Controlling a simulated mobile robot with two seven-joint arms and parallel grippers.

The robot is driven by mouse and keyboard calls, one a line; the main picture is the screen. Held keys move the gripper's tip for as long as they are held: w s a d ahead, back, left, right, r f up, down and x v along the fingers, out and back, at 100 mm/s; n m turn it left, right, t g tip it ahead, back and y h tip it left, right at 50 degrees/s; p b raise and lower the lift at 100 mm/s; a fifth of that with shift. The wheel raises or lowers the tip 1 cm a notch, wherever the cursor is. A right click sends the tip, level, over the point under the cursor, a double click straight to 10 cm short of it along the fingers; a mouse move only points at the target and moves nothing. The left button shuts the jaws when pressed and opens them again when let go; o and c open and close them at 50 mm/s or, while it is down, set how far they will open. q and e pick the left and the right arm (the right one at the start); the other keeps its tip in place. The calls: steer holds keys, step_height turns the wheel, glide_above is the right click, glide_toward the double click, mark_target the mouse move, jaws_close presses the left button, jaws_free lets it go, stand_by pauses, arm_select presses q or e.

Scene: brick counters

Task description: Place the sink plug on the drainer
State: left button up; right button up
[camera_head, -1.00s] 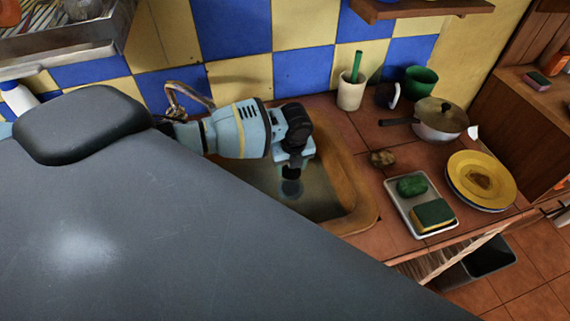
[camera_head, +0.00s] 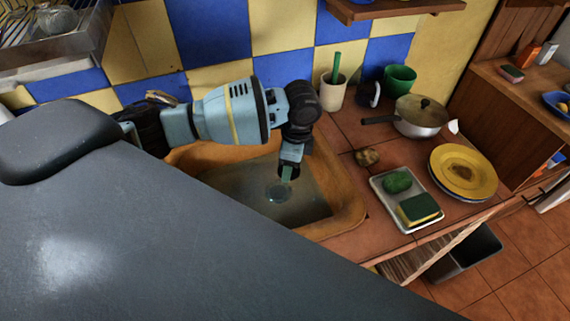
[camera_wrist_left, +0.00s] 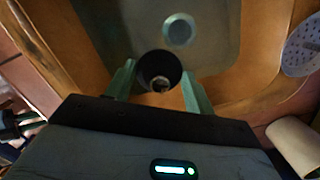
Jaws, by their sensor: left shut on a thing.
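My left gripper (camera_head: 287,174) is over the sink basin (camera_head: 235,185), pointing down. In the wrist view its green fingers (camera_wrist_left: 160,88) are shut on a dark, round, cup-shaped thing, the sink plug (camera_wrist_left: 160,66). The plug is hard to make out in the head view. The round grey drain (camera_head: 278,193) shows in the basin floor just below the gripper, and also in the wrist view (camera_wrist_left: 179,30), apart from the plug. A metal wire rack (camera_head: 85,38), perhaps the drainer, is at the upper left.
Right of the sink are a tray (camera_head: 408,226) with a sponge (camera_head: 417,208) and a green item, a small brown lump (camera_head: 367,156), a lidded pan (camera_head: 420,116), a yellow plate (camera_head: 463,172) and cups. A perforated white thing (camera_wrist_left: 303,47) shows in the wrist view.

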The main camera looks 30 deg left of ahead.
arm_select(q)
steer(key=s+d+r+n+g+h, duration=0.1)
steer(key=s+d+r+n, duration=0.2)
steer(key=s+r+n, duration=0.4)
step_height(320, 180, up, 3)
steer(key=n, duration=0.7)
steer(key=shift+s+f, duration=0.2)
steer(key=shift+s, duration=0.15)
steer(key=shift+s, duration=0.15)
